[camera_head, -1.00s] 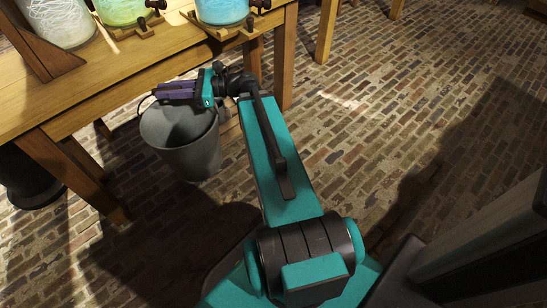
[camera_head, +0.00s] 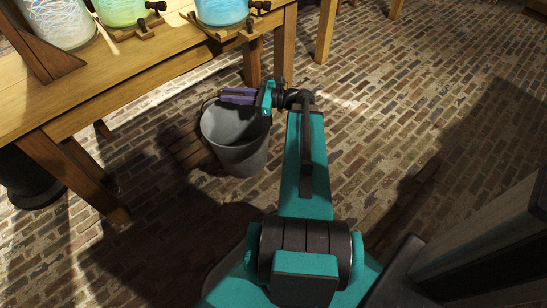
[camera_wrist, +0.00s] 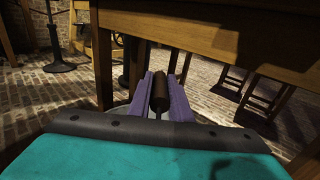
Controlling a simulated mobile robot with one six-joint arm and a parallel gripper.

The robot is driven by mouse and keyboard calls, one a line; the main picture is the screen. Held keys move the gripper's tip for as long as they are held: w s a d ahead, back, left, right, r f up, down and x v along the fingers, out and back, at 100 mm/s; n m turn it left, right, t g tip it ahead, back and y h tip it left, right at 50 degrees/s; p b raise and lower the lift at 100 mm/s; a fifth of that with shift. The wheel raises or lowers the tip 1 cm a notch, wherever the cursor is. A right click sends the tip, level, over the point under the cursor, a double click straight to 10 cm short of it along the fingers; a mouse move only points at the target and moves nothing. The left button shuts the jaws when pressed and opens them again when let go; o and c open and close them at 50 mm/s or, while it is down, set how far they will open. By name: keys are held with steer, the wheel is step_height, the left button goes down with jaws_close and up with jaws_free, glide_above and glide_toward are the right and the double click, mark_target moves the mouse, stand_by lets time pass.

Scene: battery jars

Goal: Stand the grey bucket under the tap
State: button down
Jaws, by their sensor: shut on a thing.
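The grey bucket (camera_head: 238,150) hangs upright below my gripper (camera_head: 238,96), in front of the table's front edge. My gripper's purple fingers are shut on its handle; the wrist view shows the dark handle grip (camera_wrist: 160,92) between them. The bucket's open top shows in the head view and looks empty. Its height above the floor is hard to judge. Dark taps sit on the green jar (camera_head: 122,12) and the blue jar (camera_head: 222,12) on the table. The blue jar's tap (camera_head: 262,6) is above and to the right of the bucket in the picture.
The wooden table (camera_head: 120,88) has thick legs, one (camera_head: 88,180) to the left of the bucket. A slatted wooden piece (camera_head: 188,150) lies on the brick floor left of the bucket. A dark round object (camera_head: 30,185) stands under the table. The floor to the right is open.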

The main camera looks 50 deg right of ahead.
steer(key=s+d+f+m+t+h, duration=0.1)
steer(key=s+d+f+h, duration=0.1)
steer(key=s+d+f, duration=0.2)
steer(key=s+d+f+m+t+h, duration=0.1)
steer(key=s+d+f, duration=0.4)
steer(key=s+d, duration=0.5)
steer(key=s+m+h, duration=0.1)
steer(key=s, duration=0.3)
steer(key=shift+s+d+f+t+p, duration=0.2)
steer(key=shift+d+f+t+p, duration=0.1)
steer(key=shift+t+p, duration=0.1)
steer(key=shift+w, duration=0.1)
steer(key=w+d+f+b, duration=0.1)
steer(key=w+d+b, duration=0.2)
steer(key=w, duration=1.1)
steer(key=shift+w+f+b, duration=0.15)
steer(key=shift+b, duration=0.25)
steer(key=shift+d, duration=0.1)
steer(key=shift+w+d+f+b, duration=0.1)
steer(key=shift+w+f+b, duration=0.2)
steer(key=shift+f+b, duration=0.45)
steer(key=shift+w+f+b, duration=0.3)
steer(key=shift+f+b, duration=0.05)
steer(key=shift+f, duration=0.7)
